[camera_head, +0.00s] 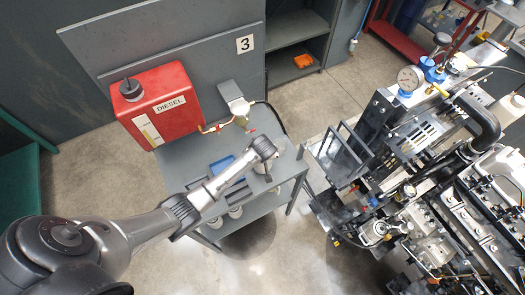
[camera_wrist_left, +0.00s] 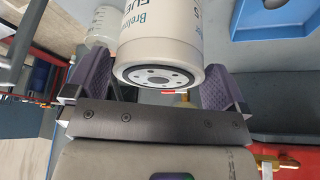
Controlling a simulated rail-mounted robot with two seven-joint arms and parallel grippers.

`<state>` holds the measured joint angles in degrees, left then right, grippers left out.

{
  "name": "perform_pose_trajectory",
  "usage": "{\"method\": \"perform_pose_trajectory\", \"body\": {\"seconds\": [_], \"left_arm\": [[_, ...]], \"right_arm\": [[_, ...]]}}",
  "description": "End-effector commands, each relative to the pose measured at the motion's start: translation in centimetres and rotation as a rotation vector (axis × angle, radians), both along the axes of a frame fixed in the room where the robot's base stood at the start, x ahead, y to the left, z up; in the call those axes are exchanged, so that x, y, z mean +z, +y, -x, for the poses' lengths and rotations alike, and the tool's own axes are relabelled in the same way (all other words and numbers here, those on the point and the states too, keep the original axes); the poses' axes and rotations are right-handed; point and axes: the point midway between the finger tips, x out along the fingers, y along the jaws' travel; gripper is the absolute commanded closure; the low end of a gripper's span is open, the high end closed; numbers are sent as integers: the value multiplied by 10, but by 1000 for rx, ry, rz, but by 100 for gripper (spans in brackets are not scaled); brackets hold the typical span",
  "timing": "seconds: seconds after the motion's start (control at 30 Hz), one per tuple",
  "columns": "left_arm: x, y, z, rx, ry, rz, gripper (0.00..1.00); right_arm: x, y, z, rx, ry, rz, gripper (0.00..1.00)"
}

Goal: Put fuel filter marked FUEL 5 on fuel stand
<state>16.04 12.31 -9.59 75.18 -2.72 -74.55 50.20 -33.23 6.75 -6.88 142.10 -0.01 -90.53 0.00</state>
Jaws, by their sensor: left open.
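In the left wrist view, a white fuel filter (camera_wrist_left: 160,45) with blue lettering, partly cut off by the frame, shows its dark holed end. The letters "FUE" are partly legible; its number is not clear. My left gripper (camera_wrist_left: 158,84) is open, with one purple-padded finger on each side of this filter. A second white filter (camera_wrist_left: 103,26) stands behind it at the left. In the head view my left arm reaches over the grey fuel stand (camera_head: 185,160), hiding the fingers. White filters (camera_head: 236,211) show low on the stand. My right gripper is not in view.
A red diesel tank (camera_head: 160,103) and a grey bracket (camera_head: 234,98) with hose and brass fittings stand at the back of the stand. A blue item (camera_head: 222,165) lies on its top. A large engine (camera_head: 440,210) fills the right side. Floor shows between them.

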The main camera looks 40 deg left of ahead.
Motion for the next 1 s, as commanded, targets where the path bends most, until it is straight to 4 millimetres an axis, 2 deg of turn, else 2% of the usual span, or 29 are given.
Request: {"method": "perform_pose_trajectory", "body": {"seconds": [0.3,0.5,0.7,0.87,0.93,1.0], "left_arm": [[54,-16,16,0,-4,1,0],[79,-22,24,-1,-2,1,0],[92,-25,29,1,0,0,0],[93,-26,30,-2,1,0,0],[91,-29,37,-21,6,1,0],[86,-35,53,-70,18,2,0]], "right_arm": [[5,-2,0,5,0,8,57],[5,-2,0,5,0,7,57],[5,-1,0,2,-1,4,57],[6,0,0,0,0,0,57],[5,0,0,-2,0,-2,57],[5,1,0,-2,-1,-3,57]]}}
